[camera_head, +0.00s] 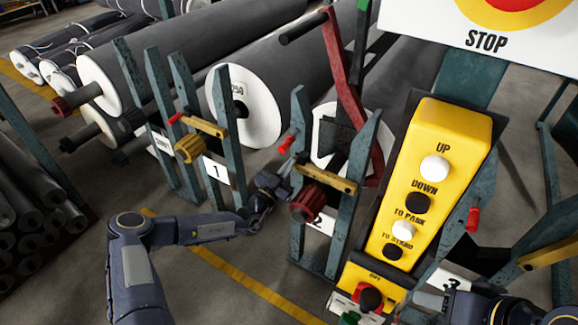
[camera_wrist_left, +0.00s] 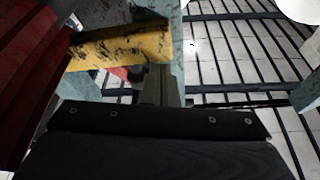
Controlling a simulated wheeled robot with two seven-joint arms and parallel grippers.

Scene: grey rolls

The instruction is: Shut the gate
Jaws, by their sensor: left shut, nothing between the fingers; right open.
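A worn yellow bar (camera_head: 325,180) spans two blue-green posts (camera_head: 353,190) at stand 2; it looks like the gate, though I cannot tell whether it is latched. It also shows at the upper left of the left wrist view (camera_wrist_left: 120,45). My left gripper (camera_head: 287,172) is at the left post of this stand, close to the bar's left end. Its fingers (camera_wrist_left: 157,84) are shut and empty, just below the bar in the wrist view; I cannot tell whether they touch it. My right gripper (camera_head: 432,299) is at the lower right, below the yellow control box, partly hidden.
The yellow control box (camera_head: 408,215) with several buttons stands right of stand 2. A dark red shaft end (camera_head: 307,203) is beside the bar. Stand 1 has another yellow bar (camera_head: 203,127). Large grey rolls (camera_head: 175,60) lie behind. Open floor (camera_head: 185,280) is at the lower left.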

